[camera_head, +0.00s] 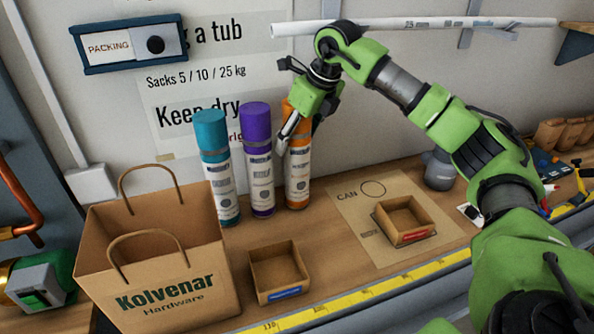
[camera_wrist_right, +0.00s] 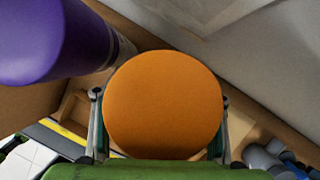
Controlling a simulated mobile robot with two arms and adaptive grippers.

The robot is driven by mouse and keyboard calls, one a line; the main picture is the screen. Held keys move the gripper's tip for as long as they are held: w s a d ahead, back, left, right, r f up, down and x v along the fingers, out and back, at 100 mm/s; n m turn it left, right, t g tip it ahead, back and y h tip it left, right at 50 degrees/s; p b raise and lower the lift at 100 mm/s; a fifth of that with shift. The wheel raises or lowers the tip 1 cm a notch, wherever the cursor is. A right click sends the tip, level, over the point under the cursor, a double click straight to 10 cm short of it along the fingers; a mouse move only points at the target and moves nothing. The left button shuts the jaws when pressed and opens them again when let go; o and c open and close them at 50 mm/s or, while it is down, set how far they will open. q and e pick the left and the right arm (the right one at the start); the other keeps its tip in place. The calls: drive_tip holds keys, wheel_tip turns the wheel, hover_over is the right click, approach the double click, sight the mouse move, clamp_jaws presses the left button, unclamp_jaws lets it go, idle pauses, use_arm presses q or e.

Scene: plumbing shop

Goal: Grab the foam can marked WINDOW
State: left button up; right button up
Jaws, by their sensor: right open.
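Three foam cans stand upright in a row on the bench: a teal one (camera_head: 218,170), a purple one (camera_head: 259,165) and an orange one (camera_head: 297,180). Their label words are too small to read, so I cannot tell which is marked WINDOW. My right gripper (camera_head: 301,132) is at the top of the orange can, pointing down. In the right wrist view, the round orange cap (camera_wrist_right: 163,105) sits between the two open fingers, one on each side. The purple can (camera_wrist_right: 45,45) is close by at upper left. My left gripper is not in view.
A Kolvenar paper bag (camera_head: 160,250) stands at left, beside a small empty box (camera_head: 278,270). Another small box (camera_head: 405,220) is on a cardboard sheet (camera_head: 350,205) marked CAN and BOX. A yellow measuring strip (camera_head: 370,292) runs along the front edge. The wall is close behind the cans.

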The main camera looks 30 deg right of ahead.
drive_tip(key=shift+r, duration=0.15)
clamp_jaws()
drive_tip(key=shift+s+r, duration=0.1)
